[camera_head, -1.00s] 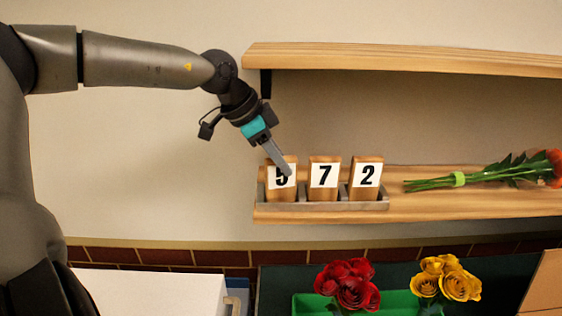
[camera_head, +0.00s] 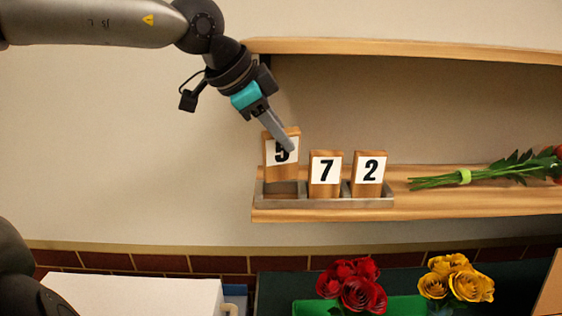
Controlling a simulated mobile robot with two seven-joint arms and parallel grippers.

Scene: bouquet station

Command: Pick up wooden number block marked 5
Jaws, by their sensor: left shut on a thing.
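The wooden number block marked 5 (camera_head: 276,166) is upright, raised above the left slot of a grey tray (camera_head: 323,203) on the lower shelf. My left gripper (camera_head: 284,140) is shut on the block's upper part, and a finger covers part of the digit. The blocks marked 7 (camera_head: 324,175) and 2 (camera_head: 368,175) stand in the tray to its right. My right gripper is not in view.
The upper shelf (camera_head: 400,49) lies above and to the right of the gripper. A bouquet with green stems (camera_head: 490,173) lies on the lower shelf (camera_head: 440,206). Red roses (camera_head: 352,285) and yellow roses (camera_head: 456,280) stand below. The wall to the left is clear.

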